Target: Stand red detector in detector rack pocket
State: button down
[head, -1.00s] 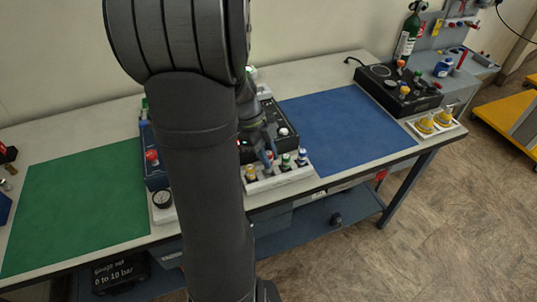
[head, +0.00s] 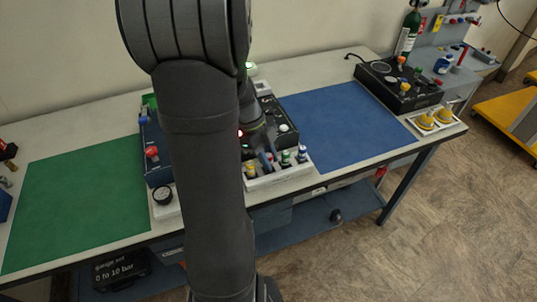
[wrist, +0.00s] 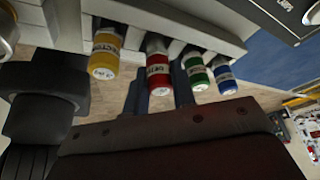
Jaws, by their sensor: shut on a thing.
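The red detector (wrist: 157,68) shows in the wrist view, in line with the yellow detector (wrist: 104,58) on its left and the green detector (wrist: 196,70) and blue detector (wrist: 223,74) on its right. My gripper (wrist: 160,88) is shut on the red detector, with a finger on each side. In the head view my gripper (head: 267,157) is at the white detector rack (head: 280,179), between the yellow and green detectors. The red detector's lower end is hidden, so I cannot tell how deep it sits in its pocket.
A dark panel with a lit red lamp (head: 240,132) stands behind the rack. The blue mat (head: 345,125) and green mat (head: 80,205) are clear. A white gauge base (head: 163,199) stands left of my arm. Yellow items (head: 428,121) sit at the right table edge.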

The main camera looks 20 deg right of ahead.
jog(key=shift+f, duration=0.45)
jog(key=c, duration=1.1)
grip_release()
jog(key=v, duration=1.7)
jog(key=shift+r, duration=0.15)
jog(key=x, duration=1.7)
